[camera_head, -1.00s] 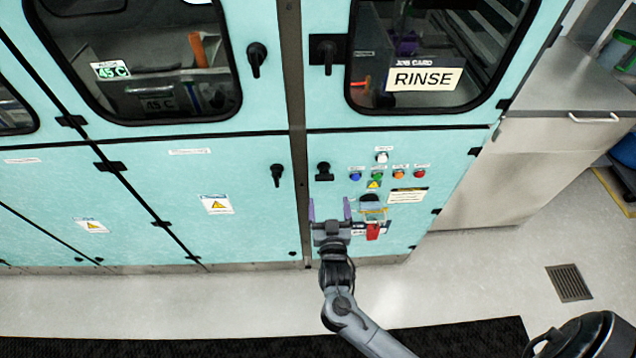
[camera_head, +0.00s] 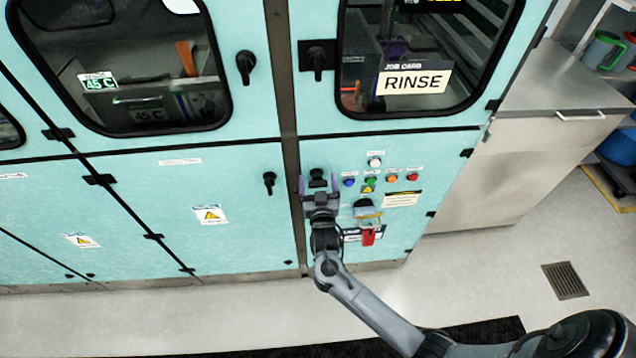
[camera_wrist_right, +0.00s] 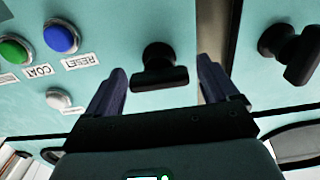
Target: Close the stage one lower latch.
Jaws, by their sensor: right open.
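A black lower latch (camera_head: 318,176) is on the narrow right-hand lower panel, left of the coloured buttons. In the right wrist view this latch (camera_wrist_right: 160,76) has a T-shaped handle with its bar lying crosswise. My right gripper (camera_head: 319,188) is open with its purple fingers to either side of the latch and just below it. In the wrist view the latch appears between and beyond the fingertips, with no visible contact. Another black lower latch (camera_head: 269,182) is on the panel to the left, its handle hanging down. No label names either latch. My left gripper is out of view.
Blue (camera_head: 349,182), green, orange and red buttons sit right of the latch, with a white one above. Upper windowed doors carry latches (camera_head: 245,67). Open floor (camera_head: 480,270) lies in front.

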